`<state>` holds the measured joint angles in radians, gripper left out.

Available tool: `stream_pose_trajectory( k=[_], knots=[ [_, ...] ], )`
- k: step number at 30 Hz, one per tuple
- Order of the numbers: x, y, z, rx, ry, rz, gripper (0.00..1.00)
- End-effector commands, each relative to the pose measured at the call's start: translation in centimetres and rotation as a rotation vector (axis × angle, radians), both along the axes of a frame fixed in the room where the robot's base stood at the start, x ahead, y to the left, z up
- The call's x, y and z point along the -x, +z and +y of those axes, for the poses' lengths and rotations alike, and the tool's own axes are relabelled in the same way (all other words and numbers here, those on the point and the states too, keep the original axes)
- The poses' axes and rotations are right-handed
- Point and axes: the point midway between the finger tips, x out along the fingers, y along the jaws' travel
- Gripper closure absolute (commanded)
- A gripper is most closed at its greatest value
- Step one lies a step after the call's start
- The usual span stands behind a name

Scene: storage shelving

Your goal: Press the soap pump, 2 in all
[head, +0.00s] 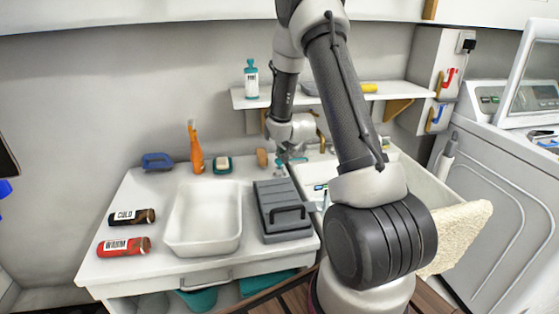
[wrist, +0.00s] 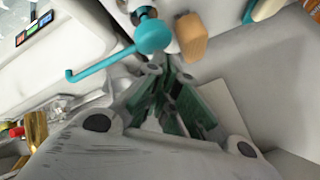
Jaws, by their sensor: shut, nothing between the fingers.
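The soap pump (wrist: 152,37) shows in the wrist view as a round teal head with a long thin spout reaching left. In the head view its teal top (head: 280,163) is small and partly hidden, at the counter's back edge by the sink. My gripper (wrist: 170,75) is shut and empty, with its fingertips close to the pump head in the wrist view. Whether they touch it, and whether the head is pressed down, I cannot tell. In the head view my gripper (head: 286,149) is at the pump, pointing down.
A tan block (wrist: 192,38) stands close beside the pump. An orange bottle (head: 195,148) stands further left. The shelf (head: 300,99) overhangs behind my arm, with a teal-topped bottle (head: 251,80).

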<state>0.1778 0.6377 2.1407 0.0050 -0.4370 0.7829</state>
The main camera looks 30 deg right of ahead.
Motion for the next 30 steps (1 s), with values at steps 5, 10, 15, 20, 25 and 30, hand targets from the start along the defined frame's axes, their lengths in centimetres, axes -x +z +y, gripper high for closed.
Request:
stream_pose_trajectory(
  k=[5,10,15,20,25,30],
  knots=[
    [0.0,-0.1,0.0,0.000,0.000,0.000,1.00],
    [0.0,-0.3,0.0,0.000,0.000,0.000,1.00],
    [0.0,-0.5,0.0,0.000,0.000,0.000,1.00],
    [0.0,-0.8,0.0,0.000,0.000,0.001,1.00],
    [0.0,-1.0,0.0,0.000,0.000,0.001,1.00],
    [0.0,-1.2,0.0,-0.001,0.001,0.002,1.00]
  ],
)
